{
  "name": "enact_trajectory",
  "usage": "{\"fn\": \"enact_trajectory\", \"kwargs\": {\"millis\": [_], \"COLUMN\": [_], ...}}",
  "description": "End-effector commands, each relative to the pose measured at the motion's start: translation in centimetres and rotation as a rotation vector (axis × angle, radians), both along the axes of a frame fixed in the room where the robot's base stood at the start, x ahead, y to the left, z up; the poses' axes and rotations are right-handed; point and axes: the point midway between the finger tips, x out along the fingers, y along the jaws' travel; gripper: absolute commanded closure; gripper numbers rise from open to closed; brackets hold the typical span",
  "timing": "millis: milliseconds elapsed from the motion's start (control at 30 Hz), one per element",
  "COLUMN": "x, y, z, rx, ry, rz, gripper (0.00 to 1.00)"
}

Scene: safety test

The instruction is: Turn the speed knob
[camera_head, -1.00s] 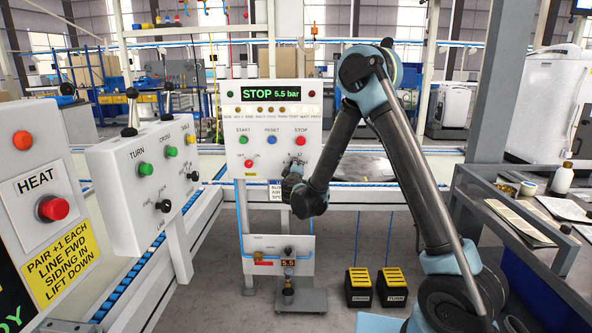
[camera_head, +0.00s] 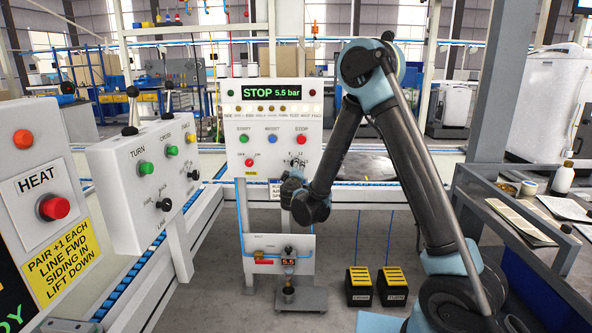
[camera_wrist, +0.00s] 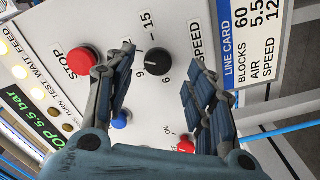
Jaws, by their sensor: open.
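The speed knob is a round black knob (camera_wrist: 158,61) with a white mark, in the wrist view. It sits on a white panel between numbers, beside the word SPEED. My gripper (camera_wrist: 162,72) is open, its two fingers on either side of the knob in the picture; I cannot tell how far above the panel they are. In the head view, the control panel (camera_head: 230,120) stands at the centre, with its display reading STOP 5.5 bar. My gripper (camera_head: 291,186) is at the panel's lower right there, and the knob is small and only partly clear.
A red STOP button (camera_wrist: 83,60) is close beside the left finger in the wrist view. A blue button (camera_wrist: 122,119) and a red switch (camera_wrist: 186,146) lie near the fingers. A line card (camera_wrist: 252,40) is at the right. A HEAT panel (camera_head: 30,165) stands at the left in the head view.

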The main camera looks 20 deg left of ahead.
Motion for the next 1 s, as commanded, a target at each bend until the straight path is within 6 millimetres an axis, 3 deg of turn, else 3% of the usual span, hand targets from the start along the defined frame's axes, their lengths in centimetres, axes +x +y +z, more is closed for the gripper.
{"fn": "enact_trajectory", "kwargs": {"millis": [200,400,867,1000], "x": [-4.1,-6.3,-6.9,-6.2], "y": [-0.9,-1.5,-1.7,-3.1], "z": [0.0,-0.1,-0.1,0.4], "rx": [0.0,0.0,0.001,0.004], "ry": [0.001,0.001,0.001,0.019], "rz": [0.003,0.002,-0.001,-0.026], "gripper": [0.5,0.5,0.5,0.5]}}
